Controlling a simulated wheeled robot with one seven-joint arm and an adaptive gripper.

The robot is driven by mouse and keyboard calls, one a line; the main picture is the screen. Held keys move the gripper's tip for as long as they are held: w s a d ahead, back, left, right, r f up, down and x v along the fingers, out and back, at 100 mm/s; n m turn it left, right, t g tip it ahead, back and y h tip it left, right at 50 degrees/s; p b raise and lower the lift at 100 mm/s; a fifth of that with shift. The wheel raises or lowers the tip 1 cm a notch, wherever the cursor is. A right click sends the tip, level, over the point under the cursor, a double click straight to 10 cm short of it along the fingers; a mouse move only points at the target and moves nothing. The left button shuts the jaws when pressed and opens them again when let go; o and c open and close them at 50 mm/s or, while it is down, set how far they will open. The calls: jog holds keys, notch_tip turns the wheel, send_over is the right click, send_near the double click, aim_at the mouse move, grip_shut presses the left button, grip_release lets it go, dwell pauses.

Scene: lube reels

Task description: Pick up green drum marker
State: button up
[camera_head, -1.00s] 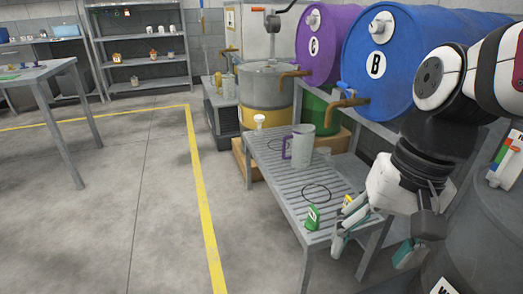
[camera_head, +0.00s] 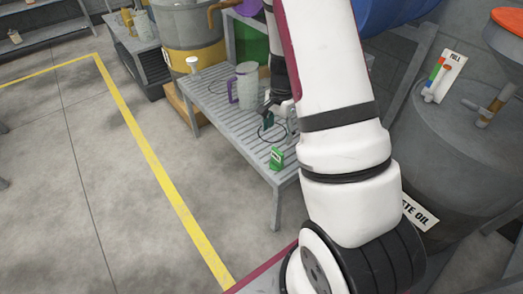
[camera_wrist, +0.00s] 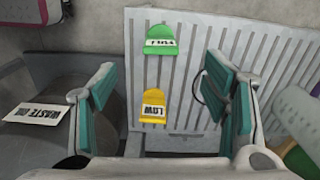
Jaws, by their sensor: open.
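The green drum marker (camera_head: 277,158) stands on the near end of the slatted bench (camera_head: 205,93). In the wrist view the green drum marker (camera_wrist: 161,42) has a white label, upside down, and lies beyond my fingertips, roughly centred between them. A yellow marker (camera_wrist: 154,107) labelled LOW sits closer, between my two teal-padded fingers; my arm hides it in the head view. My gripper (camera_wrist: 160,75) is open and empty above the bench. In the head view my gripper (camera_head: 280,122) is partly hidden by my arm, behind the green marker.
The waste oil drum (camera_head: 440,150) stands to the right. Open floor lies left of the yellow line (camera_head: 150,155).

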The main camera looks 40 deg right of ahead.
aim_at(277, 150)
jog(key=shift+w+d+f, duration=0.15)
jog(key=shift+f, duration=0.25)
jog(key=shift+w+d+f, duration=0.1)
jog(key=shift+d+f, duration=0.05)
jog(key=shift+f, duration=0.25)
notch_tip(277, 150, down, 8)
jog(key=b, duration=0.3)
jog(key=shift+s+f+b, duration=0.1)
jog(key=shift+f+b, duration=1.2)
jog(key=shift+f, duration=1.4)
jog(key=shift+c, duration=0.5)
jog(key=c, duration=1)
